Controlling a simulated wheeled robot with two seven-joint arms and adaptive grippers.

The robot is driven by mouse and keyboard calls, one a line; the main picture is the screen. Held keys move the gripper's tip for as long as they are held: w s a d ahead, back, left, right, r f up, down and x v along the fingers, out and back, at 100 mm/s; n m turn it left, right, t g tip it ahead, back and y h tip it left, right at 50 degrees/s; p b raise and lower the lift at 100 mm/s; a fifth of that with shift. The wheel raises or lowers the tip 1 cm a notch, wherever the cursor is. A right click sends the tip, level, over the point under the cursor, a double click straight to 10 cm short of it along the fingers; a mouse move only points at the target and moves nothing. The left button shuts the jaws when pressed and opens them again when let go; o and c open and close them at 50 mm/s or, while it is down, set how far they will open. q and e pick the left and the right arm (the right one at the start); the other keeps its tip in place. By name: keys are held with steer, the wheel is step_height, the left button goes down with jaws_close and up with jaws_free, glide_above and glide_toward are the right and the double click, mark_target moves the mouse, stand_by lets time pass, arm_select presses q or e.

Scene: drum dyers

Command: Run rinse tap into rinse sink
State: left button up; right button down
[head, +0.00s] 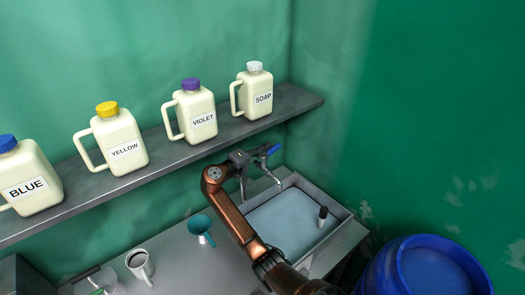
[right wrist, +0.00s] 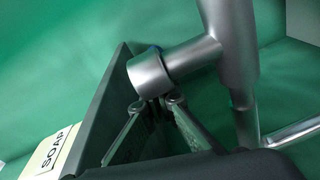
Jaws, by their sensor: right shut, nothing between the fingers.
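The rinse tap (head: 267,168) is grey metal with a blue lever (head: 273,150), above the far left end of the sink. The rinse sink (head: 345,228) is a grey rectangular basin with a pale blue surface inside. My right gripper (head: 243,157) is at the tap, shut and holding nothing. In the right wrist view its fingertips (right wrist: 157,103) are right by the end of a thick metal tap part (right wrist: 178,66); I cannot tell whether they touch. A bit of blue shows behind that part. No water stream is visible from the spout. My left gripper is not in view.
A wall shelf (head: 160,155) above holds white jugs, including the soap jug (head: 254,92) and violet jug (head: 193,112). A dark-topped cylinder (head: 322,216) is at the sink. A blue drum (head: 432,265) stands right.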

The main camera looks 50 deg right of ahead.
steer(key=shift+s+d+f, duration=0.1)
steer(key=shift+s+d, duration=0.05)
steer(key=shift+d, duration=0.05)
stand_by(0.6)
